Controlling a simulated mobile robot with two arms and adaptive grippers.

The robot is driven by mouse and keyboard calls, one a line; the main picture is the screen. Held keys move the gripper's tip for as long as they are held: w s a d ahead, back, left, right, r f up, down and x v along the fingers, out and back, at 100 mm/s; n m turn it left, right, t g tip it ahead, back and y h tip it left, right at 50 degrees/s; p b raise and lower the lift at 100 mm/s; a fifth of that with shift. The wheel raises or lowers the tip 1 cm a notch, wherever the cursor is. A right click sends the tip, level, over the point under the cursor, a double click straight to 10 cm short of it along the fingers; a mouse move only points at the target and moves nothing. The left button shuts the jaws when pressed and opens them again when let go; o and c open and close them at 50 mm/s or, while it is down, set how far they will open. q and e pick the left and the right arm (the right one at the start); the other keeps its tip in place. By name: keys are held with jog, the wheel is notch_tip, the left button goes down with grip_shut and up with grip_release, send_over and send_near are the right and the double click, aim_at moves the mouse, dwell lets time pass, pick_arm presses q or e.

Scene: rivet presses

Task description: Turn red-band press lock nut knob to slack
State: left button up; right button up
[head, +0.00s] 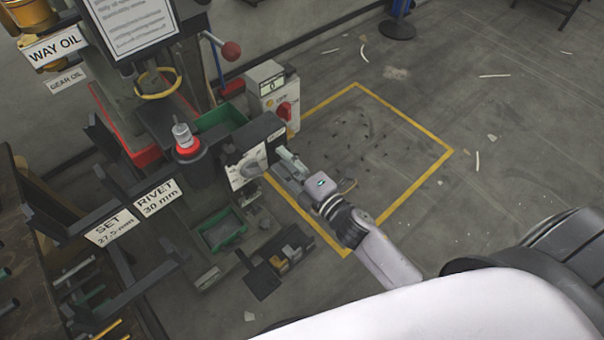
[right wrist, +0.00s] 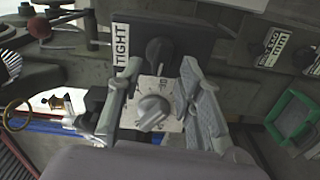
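The press with a red band (head: 187,149) around its dark post stands left of centre in the head view. On its front is a white dial plate (head: 246,167), which shows in the right wrist view with a light grey knob (right wrist: 152,110). Above that knob in the wrist view is a black knob (right wrist: 158,54), beside a label reading TIGHT (right wrist: 120,46). I cannot tell for sure which is the lock nut knob. My right gripper (head: 284,164) is open in front of the plate; its fingers (right wrist: 160,70) stand either side of the knobs, apparently not closed on either. My left gripper is out of view.
A grey switch box (head: 268,92) with a red knob stands behind the press. A red ball-ended lever (head: 231,51) rises nearby. Green bins (head: 222,229) and a dark tray (head: 262,282) lie in front. Open floor with a yellow outline (head: 412,123) is to the right.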

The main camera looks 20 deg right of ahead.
jog(key=v, duration=1)
jog(key=shift+s, duration=0.35)
jog(key=shift+d+r, duration=0.1)
jog(key=shift+d, duration=0.05)
jog(key=s+d+f+m+g+h+p, duration=0.1)
jog(key=s+f+m+g+h, duration=0.2)
jog(key=f, duration=0.6)
jog(key=s+d+f+m+g+p, duration=0.15)
jog(key=f+m, duration=0.25)
jog(key=f, duration=0.6)
jog(key=s+d+f+m+g+h, duration=0.2)
jog(key=s+f+m, duration=0.15)
jog(key=f, duration=0.55)
jog(key=s+f+m+g, duration=0.4)
jog(key=s+f, duration=0.4)
jog(key=s, duration=0.4)
jog(key=s+d+f+m+g+h+p, duration=0.1)
jog(key=s+f+m+g, duration=0.3)
jog(key=s+f, duration=0.3)
jog(key=s+g, duration=0.1)
jog(key=s, duration=0.3)
jog(key=shift+s+d+f+p, duration=0.2)
jog(key=shift+s+f+p, duration=0.1)
jog(key=shift+s+f, duration=0.1)
jog(key=shift+g, duration=0.25)
